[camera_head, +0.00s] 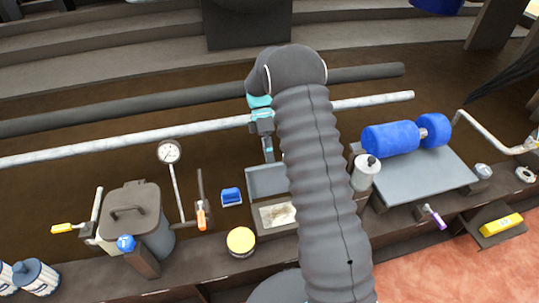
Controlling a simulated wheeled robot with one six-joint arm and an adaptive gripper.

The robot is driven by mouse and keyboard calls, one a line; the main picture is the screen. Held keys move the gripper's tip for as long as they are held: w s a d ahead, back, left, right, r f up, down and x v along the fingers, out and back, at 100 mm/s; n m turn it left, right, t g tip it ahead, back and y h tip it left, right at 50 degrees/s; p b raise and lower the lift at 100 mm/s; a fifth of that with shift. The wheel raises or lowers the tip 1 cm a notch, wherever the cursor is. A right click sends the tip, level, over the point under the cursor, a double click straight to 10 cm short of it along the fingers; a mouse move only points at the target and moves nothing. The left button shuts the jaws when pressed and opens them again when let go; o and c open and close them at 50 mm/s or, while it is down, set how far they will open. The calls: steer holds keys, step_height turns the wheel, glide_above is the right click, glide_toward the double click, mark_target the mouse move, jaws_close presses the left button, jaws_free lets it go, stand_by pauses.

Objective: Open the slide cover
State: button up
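A grey box (252,188) stands on the bench at centre, partly hidden behind my arm. A flat grey panel (266,180) forms its far part, likely the slide cover. In front of the panel is an open recess (278,214) with a pale, mottled inside. My gripper (268,156) points down just beyond the panel's far edge, below its teal wrist. Its fingers look like one narrow dark shape, so their opening cannot be read. Whether they touch the panel cannot be told. My arm hides the box's right side.
A yellow-lidded jar (241,240) and a blue block (231,196) stand left of the box. A gauge (169,152) and lidded grey bin (133,212) stand farther left. A metal cylinder (365,174) and blue roller (391,138) are right. A pale pipe (200,127) runs behind.

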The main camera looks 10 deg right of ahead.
steer(key=o, duration=0.3)
steer(key=shift+s+a+f+g, duration=0.1)
steer(key=shift+s+f+g, duration=0.2)
steer(key=shift+s+f, duration=0.4)
steer(key=shift+o, duration=0.2)
steer(key=v, duration=1.2)
steer(key=shift+w, duration=0.1)
